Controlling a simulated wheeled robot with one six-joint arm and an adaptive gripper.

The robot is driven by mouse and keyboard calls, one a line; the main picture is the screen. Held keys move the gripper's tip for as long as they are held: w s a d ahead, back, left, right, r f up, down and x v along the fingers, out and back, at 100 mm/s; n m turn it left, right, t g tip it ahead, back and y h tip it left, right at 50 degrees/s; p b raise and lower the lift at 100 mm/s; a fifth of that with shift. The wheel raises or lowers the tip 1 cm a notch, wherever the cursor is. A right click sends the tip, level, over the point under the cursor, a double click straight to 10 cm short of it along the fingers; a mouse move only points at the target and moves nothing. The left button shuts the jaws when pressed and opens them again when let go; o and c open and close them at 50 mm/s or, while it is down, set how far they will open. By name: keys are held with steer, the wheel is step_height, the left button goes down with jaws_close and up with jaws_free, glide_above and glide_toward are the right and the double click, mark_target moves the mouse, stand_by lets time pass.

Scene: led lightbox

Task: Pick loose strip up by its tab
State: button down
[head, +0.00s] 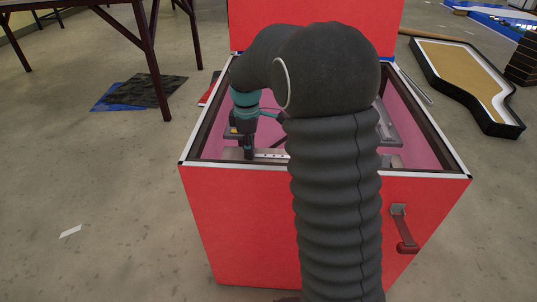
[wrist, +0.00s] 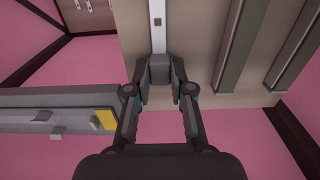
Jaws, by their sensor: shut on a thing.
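In the wrist view a narrow white strip (wrist: 158,38) with a small dark square on it runs up from my gripper (wrist: 160,72) over a beige panel (wrist: 190,30). My fingers are together at the strip's near end, shut on it. I cannot tell whether the strip lies on the panel or is raised. In the head view my gripper (head: 248,154) points down inside the red box (head: 240,225), at the left, by a pale strip (head: 271,155). My arm hides much of the inside.
Grey-green rails (wrist: 243,45) lie on the panel, right of the strip. A grey bar with a yellow patch (wrist: 106,119) is at the left. The box has pink inner walls and a raised red lid (head: 310,12). A dark table (head: 145,45) stands at the back left.

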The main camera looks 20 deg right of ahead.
steer(key=shift+r+p, duration=3.35)
steer(key=shift+r, duration=0.6)
steer(key=shift+r, duration=0.1)
